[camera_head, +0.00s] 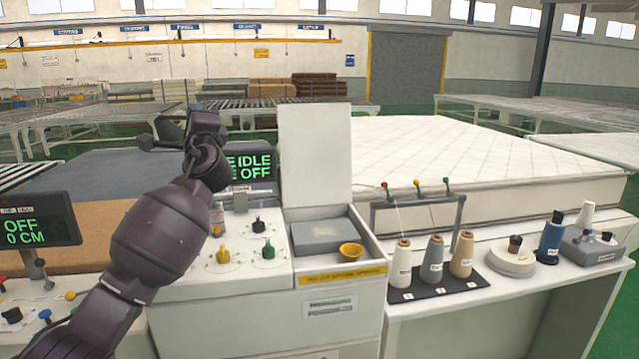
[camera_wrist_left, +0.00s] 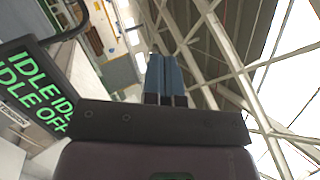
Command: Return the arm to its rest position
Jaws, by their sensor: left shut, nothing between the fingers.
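My left arm (camera_head: 165,235) rises from the lower left of the head view, in front of the control consoles. Its wrist end (camera_head: 203,135) is raised beside the green-lettered display (camera_head: 250,165); the fingers cannot be made out there. In the left wrist view my left gripper (camera_wrist_left: 166,62) shows two blue fingers pressed together, with nothing between them. It points up toward the roof beams, and the display reading IDLE (camera_wrist_left: 35,85) is at the left. My right gripper is not in view.
A white quilted mattress (camera_head: 450,150) lies behind the consoles. The open-lidded box (camera_head: 340,275) holds a grey block and a yellow cup. Thread cones (camera_head: 402,268) stand on a black pad to the right. Another display (camera_head: 38,225) is at far left. Knobs (camera_head: 258,226) sit below my wrist.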

